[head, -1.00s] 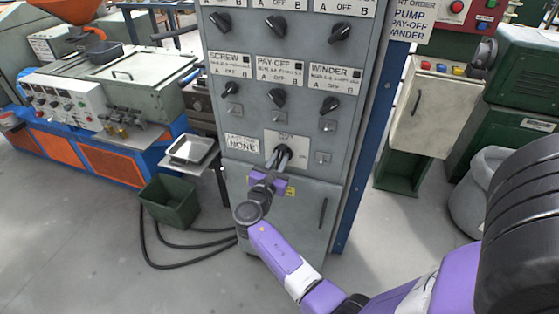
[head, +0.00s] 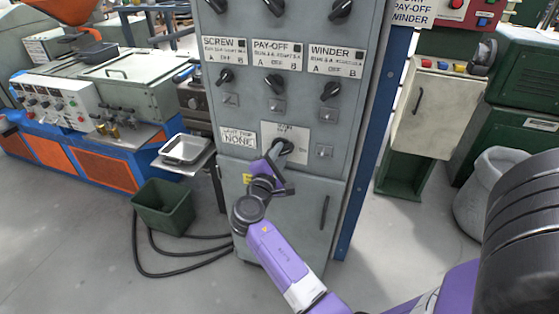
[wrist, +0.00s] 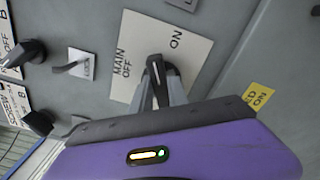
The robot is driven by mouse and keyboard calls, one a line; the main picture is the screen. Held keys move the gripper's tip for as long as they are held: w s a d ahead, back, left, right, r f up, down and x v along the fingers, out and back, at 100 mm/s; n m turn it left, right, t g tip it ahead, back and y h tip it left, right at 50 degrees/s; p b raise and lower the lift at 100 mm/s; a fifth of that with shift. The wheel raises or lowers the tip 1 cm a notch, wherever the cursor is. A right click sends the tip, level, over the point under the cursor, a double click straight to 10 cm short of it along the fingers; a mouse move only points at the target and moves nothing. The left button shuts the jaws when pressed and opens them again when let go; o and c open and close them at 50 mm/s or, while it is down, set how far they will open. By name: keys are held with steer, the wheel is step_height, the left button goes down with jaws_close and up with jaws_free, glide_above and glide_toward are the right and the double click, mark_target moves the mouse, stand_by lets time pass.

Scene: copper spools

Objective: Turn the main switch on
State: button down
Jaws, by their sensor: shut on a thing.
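The main switch is a black rotary handle (head: 285,146) on a pale plate (head: 299,152) low on the grey cabinet's upper front. In the wrist view the plate (wrist: 197,52) reads MAIN, OFF and ON, and the black handle (wrist: 157,68) shows between my fingertips. My gripper (head: 279,149) is shut on the handle, reaching in from the lower left. In the wrist view my gripper (wrist: 160,88) has one finger on each side of the handle.
Smaller black knobs (head: 274,83) sit in rows above on the cabinet. A WINDER label (head: 335,57) and others mark them. A green bin (head: 163,206) and black cables (head: 160,272) lie on the floor at left. A blue post (head: 371,150) stands to the right.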

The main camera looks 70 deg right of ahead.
steer(key=m+b, duration=0.1)
steer(key=f+m+b, duration=0.1)
steer(key=m+b, duration=0.1)
steer(key=shift+m, duration=0.3)
steer(key=shift+s+r+m+b, duration=0.1)
steer(key=shift+m+b, duration=1.1)
steer(key=c, duration=1.3)
jaws_free()
steer(key=shift+r, duration=0.1)
steer(key=shift+a, duration=0.15)
steer(key=a, duration=0.7)
steer(key=shift+s+a, duration=0.25)
steer(key=shift+s, duration=0.05)
steer(key=shift+m, duration=0.3)
